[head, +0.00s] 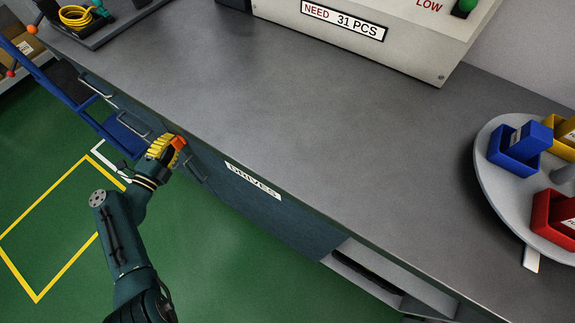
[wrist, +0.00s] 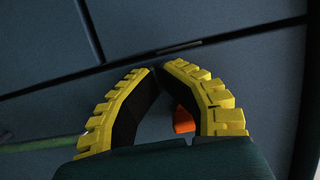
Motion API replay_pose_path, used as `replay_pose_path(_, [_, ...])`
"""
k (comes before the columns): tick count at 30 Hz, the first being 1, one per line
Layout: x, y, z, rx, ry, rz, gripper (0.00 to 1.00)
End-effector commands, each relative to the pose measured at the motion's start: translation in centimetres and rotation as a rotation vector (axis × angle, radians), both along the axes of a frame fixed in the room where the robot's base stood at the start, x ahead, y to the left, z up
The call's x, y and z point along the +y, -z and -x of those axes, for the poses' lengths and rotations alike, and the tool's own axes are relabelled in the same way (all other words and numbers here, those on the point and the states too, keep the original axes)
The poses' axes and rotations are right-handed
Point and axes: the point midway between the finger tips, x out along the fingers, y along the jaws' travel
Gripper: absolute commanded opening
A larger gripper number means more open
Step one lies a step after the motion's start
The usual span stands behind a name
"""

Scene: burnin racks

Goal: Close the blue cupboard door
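The dark blue cupboard front (head: 260,212) runs under the grey worktop and carries a "DRIVES" label. Handles show along it to the left. I cannot tell for certain which panel is the door or how far it stands open. My gripper (head: 172,143), with yellow ribbed fingers, is in front of the cupboard's left part, near a handle. In the wrist view its fingertips (wrist: 156,69) meet, with no object seen between the tips. An orange piece shows beside the fingers; its attachment is unclear. Dark blue panels (wrist: 130,30) with seams and a slim handle (wrist: 180,47) lie just beyond the tips.
The grey worktop (head: 260,110) is mostly clear. A sign box (head: 370,35) stands at its back, and a round tray (head: 495,180) with coloured bins is at right. Blue rails (head: 60,88) stand at left. Open green floor (head: 240,270) lies before the cupboard.

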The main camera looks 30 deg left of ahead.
Motion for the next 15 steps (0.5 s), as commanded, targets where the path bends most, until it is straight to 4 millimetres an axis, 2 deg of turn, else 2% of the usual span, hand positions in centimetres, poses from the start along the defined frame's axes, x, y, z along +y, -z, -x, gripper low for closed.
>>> replay_pose_path(10, [-0.59, 0.53, -0.45, 0.006, 0.009, 0.005, 0.00])
replay_pose_path(15, [-0.59, 0.49, -0.02, 0.007, 0.010, 0.006, 0.00])
